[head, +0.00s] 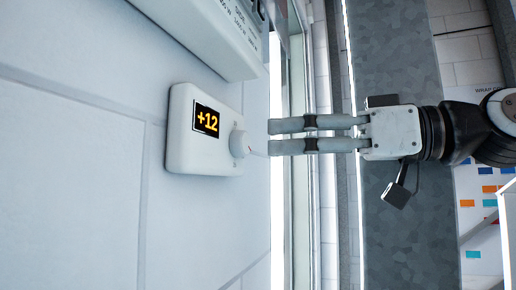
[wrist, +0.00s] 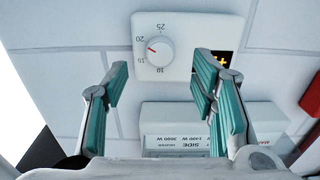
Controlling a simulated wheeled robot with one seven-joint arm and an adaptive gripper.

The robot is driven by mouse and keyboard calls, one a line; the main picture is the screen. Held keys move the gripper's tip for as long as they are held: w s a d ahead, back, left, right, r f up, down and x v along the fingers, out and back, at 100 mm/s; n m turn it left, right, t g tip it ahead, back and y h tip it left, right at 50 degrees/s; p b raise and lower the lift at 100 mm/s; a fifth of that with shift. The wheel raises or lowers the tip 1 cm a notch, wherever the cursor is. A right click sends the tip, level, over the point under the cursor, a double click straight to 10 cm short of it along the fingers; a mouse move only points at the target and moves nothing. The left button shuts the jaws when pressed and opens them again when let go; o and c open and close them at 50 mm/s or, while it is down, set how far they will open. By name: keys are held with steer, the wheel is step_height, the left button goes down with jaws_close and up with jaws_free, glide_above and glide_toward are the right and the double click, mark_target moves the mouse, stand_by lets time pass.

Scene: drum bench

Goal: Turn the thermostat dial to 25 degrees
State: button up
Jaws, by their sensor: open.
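The white thermostat (head: 205,160) is on the tiled wall, and its display (head: 207,120) reads +12. Its round white dial (head: 239,143) sticks out toward my gripper (head: 269,137). A red pointer mark on the dial points left, seemingly between 15 and 20. My gripper (wrist: 160,76) is open and empty, its two fingers apart. The fingertips are a short gap away from the dial, which appears between them in the wrist view.
A white heater box (head: 205,35) is mounted beside the thermostat, above it in the head view; the wrist view shows it below the thermostat (wrist: 177,142). A red object (wrist: 310,95) is at the right edge of the wrist view.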

mark_target(246, 145)
steer(key=shift+x, duration=2.8)
steer(key=shift+c, duration=0.6)
steer(key=c, duration=1)
